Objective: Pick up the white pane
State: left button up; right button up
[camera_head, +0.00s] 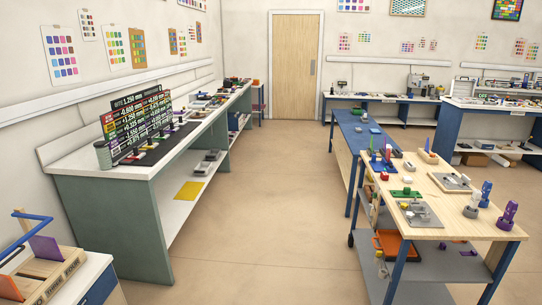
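I cannot make out a white pane for certain in this view. A wooden rack (52,278) with dark lettering stands on a white-topped bench at the lower left. A purple pane (45,249) and an orange pane (10,288) stand upright in or at it, apart from each other. A blue bar (24,236) runs above the rack. Neither of my grippers shows in this view.
The floor (270,220) between is clear up to the door (296,67).

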aim_at(181, 122)
jog(key=i+l+u, duration=0.15)
jog(key=i, duration=1.5)
jog(key=i+j+z, duration=0.1)
jog(key=i, duration=1.6)
jog(key=i+u, duration=0.1)
jog(key=i, duration=0.45)
jog(key=i+l+u, duration=0.1)
jog(key=i, duration=0.45)
jog(key=i+l+u, duration=0.15)
jog(key=i, duration=0.4)
jog(key=i+u, duration=0.45)
jog(key=i+l+u, duration=0.1)
jog(key=i+u, duration=0.15)
jog(key=u, duration=0.2)
jog(key=i+l+u, duration=0.25)
jog(key=u, duration=0.2)
jog(key=i+l+u, duration=0.3)
jog(key=u, duration=0.15)
